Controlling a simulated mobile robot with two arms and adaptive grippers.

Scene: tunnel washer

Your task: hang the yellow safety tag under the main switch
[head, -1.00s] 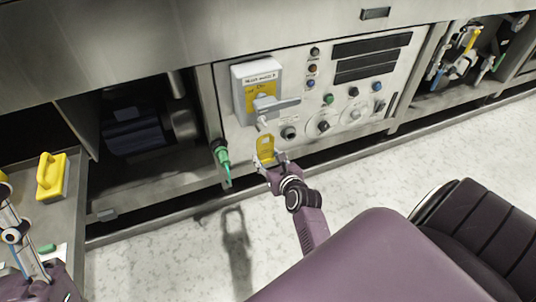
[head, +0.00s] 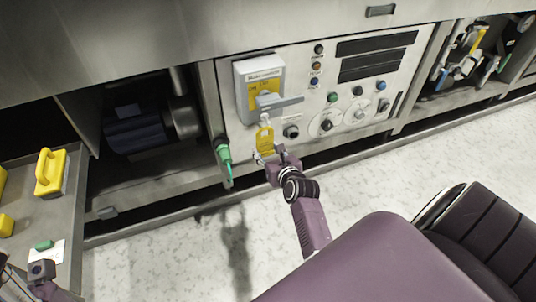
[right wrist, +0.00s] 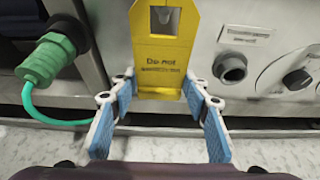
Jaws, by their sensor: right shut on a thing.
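The yellow tag (head: 265,138) stands upright in my right gripper (head: 266,157), which is shut on its lower end. In the right wrist view the tag (right wrist: 161,62) has dark lettering and an opening near its top, with something grey showing in it. The blue-padded fingers of my right gripper (right wrist: 160,88) are at its lower edge. The main switch (head: 247,80) is a pale box with a yellow plate and a grey handle (head: 283,103). A small pale piece below the handle is close to the tag's top; I cannot tell whether they touch. My left gripper (head: 40,270) is only partly visible at lower left.
A green plug (head: 223,152) with a cable hangs left of the tag. A round dark socket (head: 291,132) and knobs are on the panel at right. A grey tray (head: 62,212) at left holds yellow items. The floor before the panel is clear.

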